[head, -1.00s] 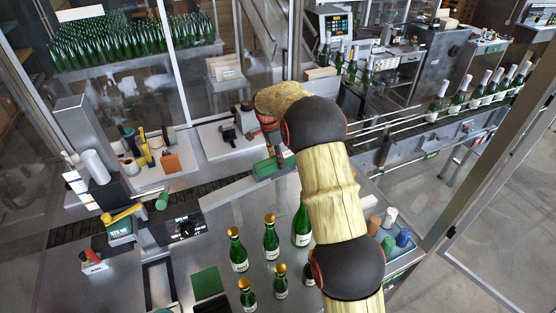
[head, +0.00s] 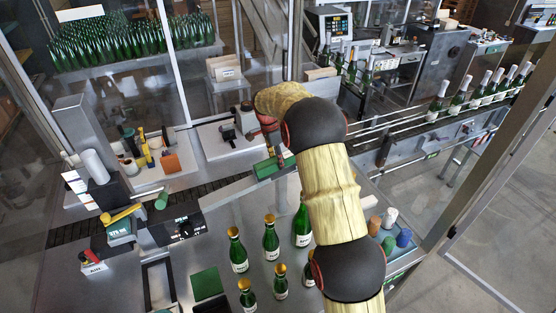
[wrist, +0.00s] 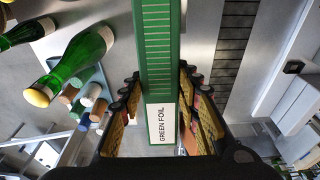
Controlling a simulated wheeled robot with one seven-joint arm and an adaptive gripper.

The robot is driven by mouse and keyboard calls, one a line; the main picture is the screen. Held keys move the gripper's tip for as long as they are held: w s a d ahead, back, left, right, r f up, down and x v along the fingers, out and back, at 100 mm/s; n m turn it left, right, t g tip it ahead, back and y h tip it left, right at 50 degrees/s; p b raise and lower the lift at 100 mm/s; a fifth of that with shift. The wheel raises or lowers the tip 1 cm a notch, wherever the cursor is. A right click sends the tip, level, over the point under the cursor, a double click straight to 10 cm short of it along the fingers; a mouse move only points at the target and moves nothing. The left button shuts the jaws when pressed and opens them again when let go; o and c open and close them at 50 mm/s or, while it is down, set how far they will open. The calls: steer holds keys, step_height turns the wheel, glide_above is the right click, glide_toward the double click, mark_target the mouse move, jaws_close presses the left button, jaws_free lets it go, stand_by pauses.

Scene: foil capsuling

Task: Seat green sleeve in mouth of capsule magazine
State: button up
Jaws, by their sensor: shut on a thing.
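My gripper (wrist: 160,110) is shut on the green sleeve (wrist: 160,50), a long green stack with pale cross lines and a white "GREEN FOIL" label at its near end. The fingers hold it from both sides near the label. In the head view the sleeve (head: 268,167) shows left of my arm, above the steel table, and my gripper is mostly hidden by the arm. I cannot tell for certain which part is the capsule magazine. A unit with a yellow top (head: 122,214) and a green round end piece (head: 161,201) stands at the left, well apart from the sleeve.
Several gold-topped green bottles (head: 270,240) stand on the table left of my arm. A tray area at the right holds white, blue (head: 403,237) and tan cylinders. A dark display box (head: 180,226) stands near the left unit.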

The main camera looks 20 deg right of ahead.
mark_target(274, 160)
steer(key=shift+d+f+b, duration=0.15)
steer(key=shift+f+b, duration=0.35)
steer(key=shift+f, duration=0.3)
steer(key=shift+d+f+b, duration=0.1)
steer(key=shift+f+b, duration=0.4)
steer(key=shift+f, duration=0.25)
steer(key=o, duration=1.3)
steer(key=shift+o, duration=0.3)
steer(key=r, duration=0.4)
steer(key=a+r, duration=0.1)
steer(key=r, duration=0.3)
steer(key=a+r, duration=0.1)
steer(key=r, duration=0.3)
